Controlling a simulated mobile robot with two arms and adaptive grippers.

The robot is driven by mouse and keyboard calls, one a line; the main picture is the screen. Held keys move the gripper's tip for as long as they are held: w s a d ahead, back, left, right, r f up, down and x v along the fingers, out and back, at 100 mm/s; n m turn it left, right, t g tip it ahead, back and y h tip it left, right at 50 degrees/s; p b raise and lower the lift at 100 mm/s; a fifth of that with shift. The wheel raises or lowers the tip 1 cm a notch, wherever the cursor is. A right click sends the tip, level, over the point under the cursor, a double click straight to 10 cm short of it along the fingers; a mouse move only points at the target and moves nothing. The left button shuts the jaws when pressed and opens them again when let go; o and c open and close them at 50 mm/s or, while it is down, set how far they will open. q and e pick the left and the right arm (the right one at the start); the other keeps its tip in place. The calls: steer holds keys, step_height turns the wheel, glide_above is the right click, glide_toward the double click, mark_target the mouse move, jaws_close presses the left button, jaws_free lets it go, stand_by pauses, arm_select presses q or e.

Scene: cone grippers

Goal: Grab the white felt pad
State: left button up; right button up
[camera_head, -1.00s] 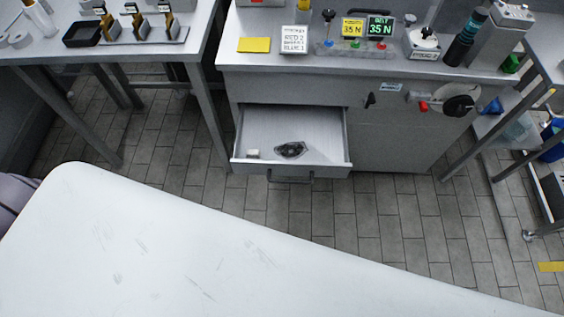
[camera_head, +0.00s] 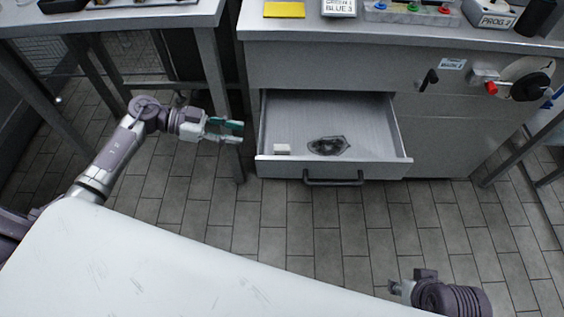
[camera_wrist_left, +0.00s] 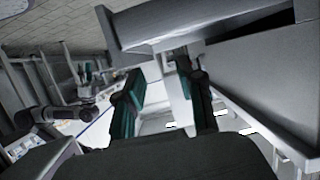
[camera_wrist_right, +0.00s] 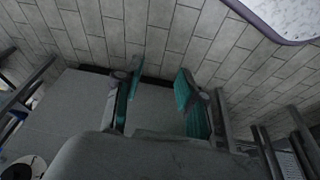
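A small white block-like pad (camera_head: 282,149) lies in the front left corner of the open drawer (camera_head: 370,150); it looks like the felt pad. My left gripper (camera_head: 238,132) is left of the drawer, apart from the pad. Its teal-lined fingers are spread and empty, as the left wrist view (camera_wrist_left: 160,95) also shows; I cannot make out the pad there. My right gripper (camera_head: 398,287) is low at the right, away from the drawer. In the right wrist view (camera_wrist_right: 158,90) its fingers are apart with nothing between them.
A dark flat object (camera_head: 327,146) lies right of the pad in the drawer. The drawer handle (camera_head: 333,182) sticks out in front. A bench leg (camera_head: 220,100) stands beside my left gripper. The tiled floor before the drawer is clear. A yellow pad (camera_head: 284,9) lies on the counter.

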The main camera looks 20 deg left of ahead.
arm_select(q)
steer(key=b, duration=0.1)
glide_toward(279, 147)
steer(key=w+d, duration=0.1)
steer(key=d, duration=0.2)
steer(key=shift+w+d+f+g, duration=0.3)
steer(key=shift+d+f, duration=0.2)
steer(key=shift+d, duration=0.2)
steer(key=shift+w+d+f+b, duration=0.15)
steer(key=shift+d+f+b, duration=0.2)
steer(key=shift+d, duration=0.25)
steer(key=b+x, duration=0.1)
steer(key=x, duration=0.3)
steer(key=shift+d+f+b, duration=0.15)
steer(key=shift+f+b, duration=0.05)
steer(key=shift+b, duration=0.2)
steer(key=shift+w+d, duration=0.1)
arm_select(e)
steer(key=w+a+r+t+y, duration=0.1)
steer(key=w+a+r+t, duration=0.2)
steer(key=w+t, duration=0.3)
steer(key=w+r, duration=0.1)
steer(key=w, duration=0.3)
steer(key=shift+a+y, duration=0.15)
steer(key=shift+y, duration=0.15)
arm_select(q)
steer(key=shift+c, duration=0.3)
jaws_close()
